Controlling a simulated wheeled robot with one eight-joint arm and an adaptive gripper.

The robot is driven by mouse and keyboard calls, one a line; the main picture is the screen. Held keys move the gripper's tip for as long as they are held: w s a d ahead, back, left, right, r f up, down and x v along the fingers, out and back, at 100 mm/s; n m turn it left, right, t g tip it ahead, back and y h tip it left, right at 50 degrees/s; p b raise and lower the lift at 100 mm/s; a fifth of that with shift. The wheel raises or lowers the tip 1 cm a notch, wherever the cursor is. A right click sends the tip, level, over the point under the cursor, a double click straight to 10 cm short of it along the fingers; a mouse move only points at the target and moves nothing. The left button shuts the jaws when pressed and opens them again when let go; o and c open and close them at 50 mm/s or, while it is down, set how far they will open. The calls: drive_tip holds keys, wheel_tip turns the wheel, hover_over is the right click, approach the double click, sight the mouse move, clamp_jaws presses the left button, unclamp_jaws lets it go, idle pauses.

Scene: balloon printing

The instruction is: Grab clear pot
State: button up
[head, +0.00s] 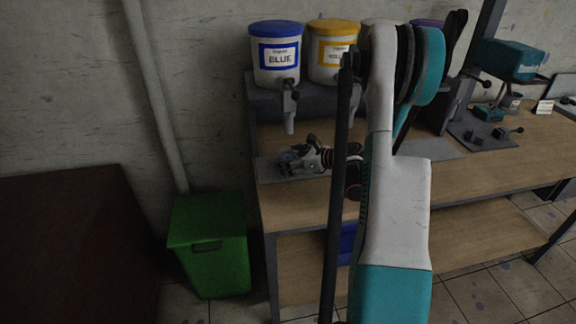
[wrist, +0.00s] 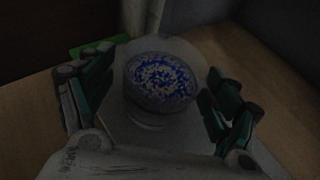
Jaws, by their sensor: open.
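The clear pot (wrist: 148,120) stands on a grey plate in the wrist view. It is round and see-through, with blue and white speckled contents at its top. My gripper (wrist: 161,72) is open, with one finger to the left of the pot and one to the right. Gaps show between the pot and both fingers, and neither seems to touch it. In the head view my gripper (head: 306,158) is low over the left end of the workbench, below the blue dispenser. The pot is hard to make out there among the fingers.
A blue-lidded dispenser (head: 276,58) and a yellow-lidded dispenser (head: 331,50) stand on a raised shelf behind my gripper. A green bin (head: 209,240) is on the floor left of the workbench (head: 300,207). A teal machine (head: 510,60) is at the right.

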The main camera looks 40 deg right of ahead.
drive_tip(key=shift+w, duration=0.1)
drive_tip(key=c, duration=1.4)
drive_tip(key=shift+r, duration=0.1)
drive_tip(key=shift+c, duration=0.2)
